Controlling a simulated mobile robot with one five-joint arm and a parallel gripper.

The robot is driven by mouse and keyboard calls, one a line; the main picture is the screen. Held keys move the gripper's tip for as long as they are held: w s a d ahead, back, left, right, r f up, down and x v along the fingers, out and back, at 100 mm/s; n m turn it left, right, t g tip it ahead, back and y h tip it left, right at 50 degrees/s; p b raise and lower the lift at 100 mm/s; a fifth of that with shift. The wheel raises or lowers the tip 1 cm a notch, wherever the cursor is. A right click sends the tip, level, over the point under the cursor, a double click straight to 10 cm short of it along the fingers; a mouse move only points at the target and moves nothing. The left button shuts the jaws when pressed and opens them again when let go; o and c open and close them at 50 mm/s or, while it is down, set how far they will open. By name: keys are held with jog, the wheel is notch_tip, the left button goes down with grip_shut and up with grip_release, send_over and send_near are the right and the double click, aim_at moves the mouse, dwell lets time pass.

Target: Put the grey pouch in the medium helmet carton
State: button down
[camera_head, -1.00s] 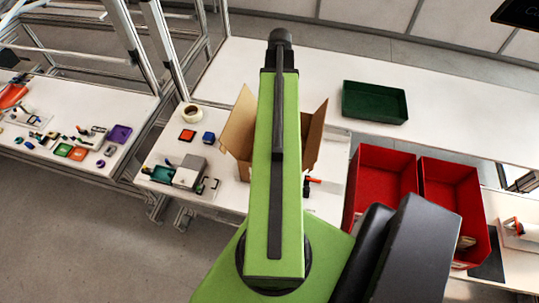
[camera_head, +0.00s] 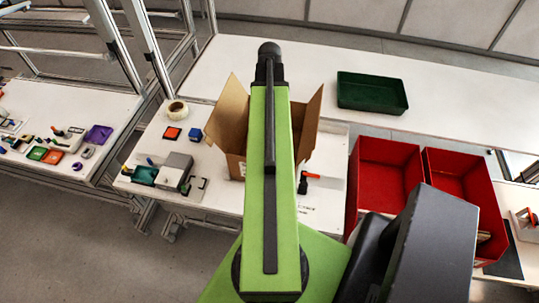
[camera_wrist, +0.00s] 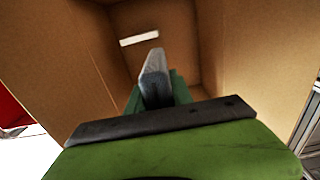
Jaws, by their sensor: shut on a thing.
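An open brown carton (camera_head: 230,116) stands on the white table in the head view, with its flaps up. My arm covers its middle, so my gripper does not show there. In the wrist view the carton's inner walls (camera_wrist: 60,50) surround my gripper (camera_wrist: 158,88), which points down into it. The green jaws are shut on the grey pouch (camera_wrist: 153,68), which is tilted and sticks out past the fingertips. The pouch is inside or just above the carton opening; I cannot tell how far it is from the floor. A pale strip shows inside the carton.
A green tray (camera_head: 372,93) lies behind the carton at right. Two red bins (camera_head: 385,180) stand to the right. A tape roll (camera_head: 176,109), a blue block (camera_head: 195,135), an orange-red piece (camera_head: 172,133) and a grey box (camera_head: 175,170) lie left of the carton.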

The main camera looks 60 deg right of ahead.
notch_tip(320, 180, down, 18)
jog(key=b, duration=1.8)
jog(key=shift+f, duration=0.15)
jog(key=c, duration=1.1)
grip_release()
notch_tip(320, 180, up, 13)
jog(key=p, duration=1.2)
jog(key=shift+f+p, duration=0.1)
jog(key=shift+p, duration=0.2)
jog(key=shift+f, duration=0.15)
